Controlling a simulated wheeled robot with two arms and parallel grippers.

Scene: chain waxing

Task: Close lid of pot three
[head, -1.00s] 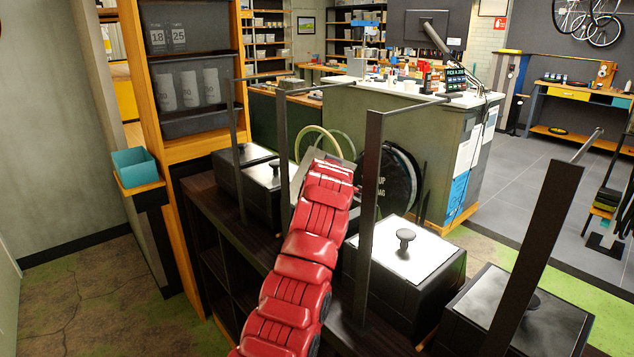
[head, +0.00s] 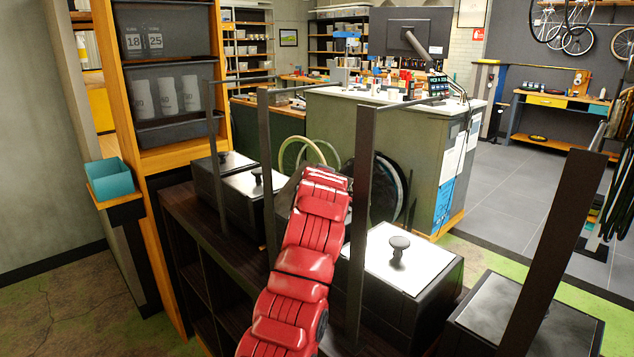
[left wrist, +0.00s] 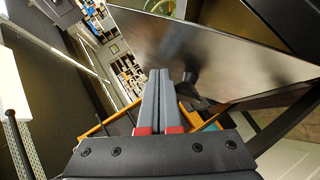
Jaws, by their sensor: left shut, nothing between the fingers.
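Several black box pots with flat lids and round knobs stand in a row in the head view. The middle pot is mostly hidden behind my red left arm, whose far end reaches over its place. In the left wrist view my left gripper (left wrist: 160,75) is shut and empty. A large tilted metal lid (left wrist: 205,50) with a dark knob (left wrist: 189,82) is close beside the fingertips; I cannot tell whether they touch. In the head view the gripper's fingers are hidden behind the arm. My right gripper is not in view.
Closed pots stand at the left (head: 258,182), right (head: 400,258) and front right (head: 525,318). Tall dark posts (head: 360,200) with rods rise between them. A shelf with a teal bin (head: 110,180) is at left, a grey workbench (head: 400,140) behind.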

